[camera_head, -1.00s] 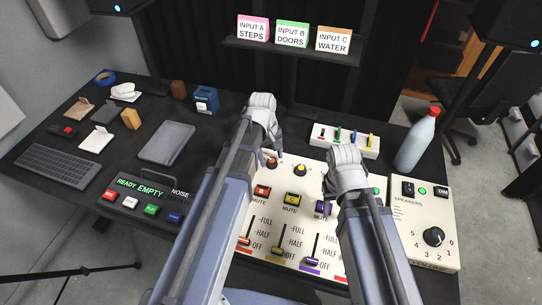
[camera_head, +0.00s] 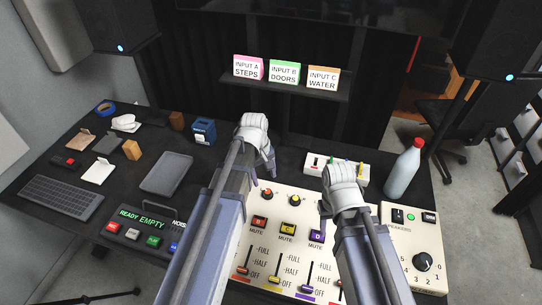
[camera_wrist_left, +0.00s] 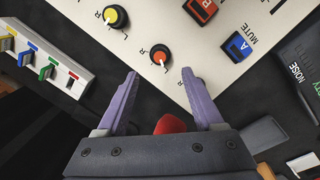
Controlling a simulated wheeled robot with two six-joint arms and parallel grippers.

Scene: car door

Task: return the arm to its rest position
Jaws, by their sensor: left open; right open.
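My left gripper (camera_head: 264,166) hangs over the back edge of the cream mixer panel (camera_head: 284,205), near an orange knob (camera_head: 267,193). In the left wrist view its purple fingers (camera_wrist_left: 158,74) are apart, with nothing held between their tips. The orange knob (camera_wrist_left: 160,55) and a yellow knob (camera_wrist_left: 115,16) lie beyond the tips. A red object (camera_wrist_left: 171,124) shows behind the finger bases; I cannot tell what it is. My right gripper (camera_head: 328,220) is over the panel's right part, near a purple mute button (camera_head: 317,236). Its fingertips are mostly hidden by its wrist. Both arms reach forward.
A white bottle with a red cap (camera_head: 404,170) stands right of the right gripper. A white box with coloured sliders (camera_head: 347,173) lies behind the panel. A speaker box (camera_head: 424,250), grey tray (camera_head: 167,173) and keyboard (camera_head: 62,197) are on the desk. Label cards (camera_head: 284,72) stand on a shelf.

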